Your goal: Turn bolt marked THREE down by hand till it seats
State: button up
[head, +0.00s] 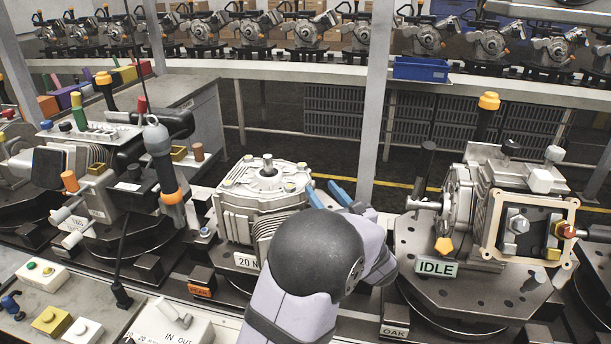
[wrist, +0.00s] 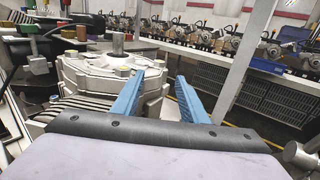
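A pale metal gear housing (head: 255,215) stands in the middle of the head view, with a central shaft stub (head: 268,165) and several yellowish-green bolt heads on top. One bolt head (head: 291,187) is at the front right rim, another (head: 229,182) at the left. No number THREE is readable on any of them. My gripper (head: 327,190) is just right of the housing, its two blue fingers apart with nothing between them. In the wrist view my gripper (wrist: 160,76) is open, the left finger overlapping the housing (wrist: 95,78) in the picture; contact cannot be told.
A hanging driver tool (head: 163,160) is left of the housing. A second unit with an IDLE sign (head: 436,267) stands at the right. A grey post (head: 375,100) rises behind my gripper. A switch panel (head: 60,310) is at the lower left.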

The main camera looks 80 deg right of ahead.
aim_at(304, 167)
jog(key=shift+d, duration=0.1)
jog(key=p+x, duration=0.4)
jog(key=x, duration=0.6)
jog(key=shift+w, duration=0.1)
jog(key=shift+p+x, duration=0.55)
jog(key=shift+x, duration=0.4)
jog(key=shift+f, duration=0.1)
grip_shut()
